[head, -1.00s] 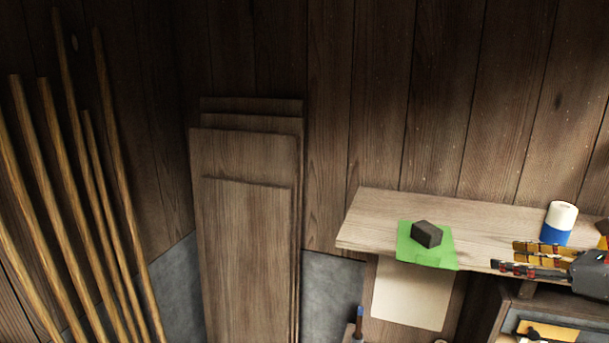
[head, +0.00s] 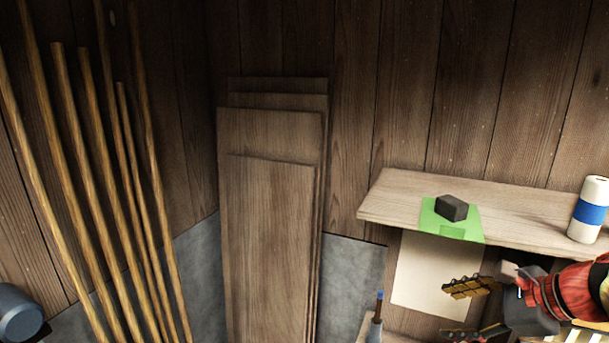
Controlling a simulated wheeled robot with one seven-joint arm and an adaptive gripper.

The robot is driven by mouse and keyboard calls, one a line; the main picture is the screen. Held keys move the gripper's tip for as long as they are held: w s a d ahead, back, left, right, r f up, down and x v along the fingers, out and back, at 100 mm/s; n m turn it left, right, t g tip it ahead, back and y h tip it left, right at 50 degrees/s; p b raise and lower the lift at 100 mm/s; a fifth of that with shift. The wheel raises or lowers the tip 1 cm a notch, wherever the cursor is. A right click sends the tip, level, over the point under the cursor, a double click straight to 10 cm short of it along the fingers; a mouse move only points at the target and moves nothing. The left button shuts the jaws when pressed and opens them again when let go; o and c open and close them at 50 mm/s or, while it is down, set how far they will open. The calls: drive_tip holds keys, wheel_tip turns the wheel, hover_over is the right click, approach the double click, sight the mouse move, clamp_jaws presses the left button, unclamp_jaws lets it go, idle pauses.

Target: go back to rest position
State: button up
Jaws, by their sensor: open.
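My gripper (head: 447,312) is at the lower right of the head view, below the shelf's front edge. Its two golden fingers point left and stand apart, with nothing between them. The lower finger is partly cut off by the picture's bottom edge. A red part of my arm shows behind it. A dark block (head: 452,207) sits on a green sheet (head: 467,227) on the wooden shelf (head: 395,198), apart from the gripper and up from it.
A white roll with a blue band (head: 588,212) stands at the shelf's right. A pale sheet (head: 433,272) hangs below the shelf. Wooden boards (head: 268,215) lean on the wall, and several poles (head: 92,190) stand at left. A blue-grey rounded object (head: 18,312) is at lower left.

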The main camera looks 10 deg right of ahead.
drive_tip(key=s+a+f+n+h+b, duration=0.1)
drive_tip(key=s+a+f+n+b, duration=0.3)
drive_tip(key=f+n, duration=0.3)
drive_tip(key=s+a+f+n+g+h+b, duration=0.1)
drive_tip(key=s+a+f+n+b, duration=0.3)
drive_tip(key=a+f+n+b, duration=0.2)
drive_tip(key=s+a+f+n+g+h+b, duration=0.1)
drive_tip(key=s+a+f+n+b, duration=0.3)
drive_tip(key=f+n, duration=0.6)
drive_tip(key=shift+a+f+h+b, duration=0.55)
drive_tip(key=shift+a+f, duration=0.2)
drive_tip(key=shift+f, duration=0.65)
drive_tip(key=shift+s, duration=0.1)
